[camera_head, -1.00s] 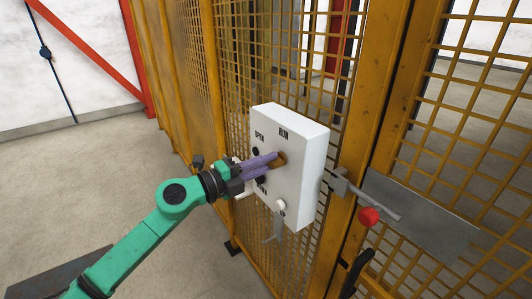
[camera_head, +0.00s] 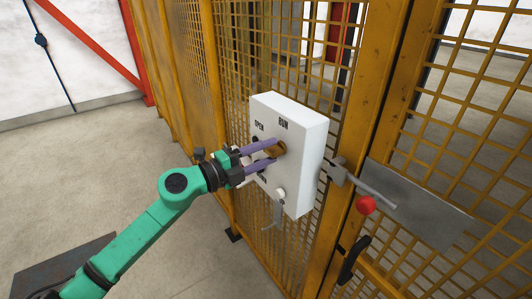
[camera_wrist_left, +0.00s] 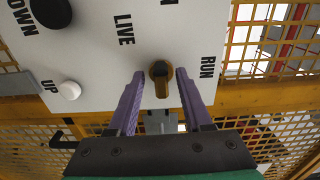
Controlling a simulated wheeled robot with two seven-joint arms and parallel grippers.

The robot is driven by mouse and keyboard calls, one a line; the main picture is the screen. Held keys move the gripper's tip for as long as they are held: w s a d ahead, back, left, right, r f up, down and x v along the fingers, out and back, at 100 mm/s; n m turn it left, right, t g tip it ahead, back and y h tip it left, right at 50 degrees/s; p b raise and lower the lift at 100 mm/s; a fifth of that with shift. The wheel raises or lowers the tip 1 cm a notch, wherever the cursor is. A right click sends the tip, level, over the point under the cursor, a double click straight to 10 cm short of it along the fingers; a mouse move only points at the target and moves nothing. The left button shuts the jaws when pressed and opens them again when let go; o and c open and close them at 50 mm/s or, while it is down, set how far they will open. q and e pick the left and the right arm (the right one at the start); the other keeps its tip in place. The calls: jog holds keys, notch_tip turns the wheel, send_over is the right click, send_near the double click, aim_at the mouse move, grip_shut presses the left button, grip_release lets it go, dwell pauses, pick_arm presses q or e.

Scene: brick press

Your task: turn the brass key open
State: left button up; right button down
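The brass key (camera_head: 274,150) sits in the front of a white control box (camera_head: 304,150) printed with OPEN, RUN and other words. My left gripper (camera_head: 275,150) is open, with its two purple fingers apart and reaching to the box face around the key. In the left wrist view the key (camera_wrist_left: 160,82) shows between the fingers, with a visible gap on each side. Its bow points down in that picture, while the RUN label lies to the right. The fingers partly hide the box labels in the head view. My right gripper is not in view.
The box hangs on a yellow mesh fence (camera_head: 345,90). A white knob (camera_wrist_left: 69,90) and a black knob (camera_wrist_left: 50,10) stand on its face. A metal bolt with a red knob (camera_head: 366,205) is to the right. Open floor lies to the left.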

pick_arm(q)
jog(key=b+v, duration=0.8)
jog(key=v, duration=0.6)
jog(key=shift+s+a, duration=0.2)
